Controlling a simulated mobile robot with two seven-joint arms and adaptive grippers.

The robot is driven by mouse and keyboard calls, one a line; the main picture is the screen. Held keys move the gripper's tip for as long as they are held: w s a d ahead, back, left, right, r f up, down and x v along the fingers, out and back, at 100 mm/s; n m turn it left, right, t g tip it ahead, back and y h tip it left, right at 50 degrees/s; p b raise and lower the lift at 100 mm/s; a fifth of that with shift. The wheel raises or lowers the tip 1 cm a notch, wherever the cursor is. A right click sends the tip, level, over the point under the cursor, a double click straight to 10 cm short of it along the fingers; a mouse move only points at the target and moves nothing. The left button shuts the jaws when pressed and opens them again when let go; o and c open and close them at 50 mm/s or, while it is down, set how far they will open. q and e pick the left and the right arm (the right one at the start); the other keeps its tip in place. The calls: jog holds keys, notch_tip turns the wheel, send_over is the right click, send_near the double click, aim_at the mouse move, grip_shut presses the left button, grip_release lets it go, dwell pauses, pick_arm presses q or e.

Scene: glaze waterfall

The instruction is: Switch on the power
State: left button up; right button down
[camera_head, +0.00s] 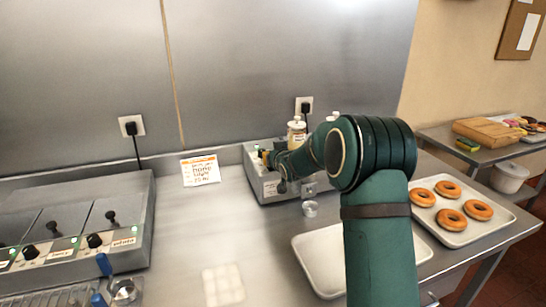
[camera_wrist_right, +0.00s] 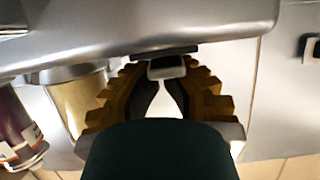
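A grey metal machine box (camera_head: 263,184) stands against the back wall in the head view, with a small panel (camera_head: 310,188) on its front. My right arm reaches over it, and my right gripper (camera_head: 268,158) is at its upper left part, mostly behind my arm. In the right wrist view, the yellow-brown fingers of my right gripper (camera_wrist_right: 165,80) curve around a small pale grey piece with a dark top (camera_wrist_right: 167,66), below a metal edge. Whether they grip it is unclear. I cannot make out which part is the power switch. My left gripper is not in view.
A control unit (camera_head: 139,200) with knobs and levers stands at left. A white sign (camera_head: 200,171) leans by the wall. A metal cup (camera_head: 310,209) and an empty tray (camera_head: 318,268) are in front of the box. A doughnut tray (camera_head: 455,238) is at right. The middle counter is mostly clear.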

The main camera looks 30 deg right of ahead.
jog(key=shift+s+a+f+b, duration=0.1)
jog(key=shift+s+a+b, duration=0.15)
jog(key=shift+s+b, duration=0.35)
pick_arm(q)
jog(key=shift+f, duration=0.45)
pick_arm(e)
jog(key=shift+s, duration=0.15)
jog(key=r+p, duration=0.1)
jog(key=r, duration=0.1)
jog(key=r+p, duration=0.1)
jog(key=r, duration=0.1)
jog(key=shift+s+r, duration=0.2)
jog(key=shift+r, duration=0.1)
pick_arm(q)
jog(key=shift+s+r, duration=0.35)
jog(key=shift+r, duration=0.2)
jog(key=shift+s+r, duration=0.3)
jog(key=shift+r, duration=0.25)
pick_arm(e)
jog(key=s+a, duration=0.2)
jog(key=s, duration=0.8)
jog(key=shift+a+r, duration=0.2)
jog(key=shift+a, duration=0.05)
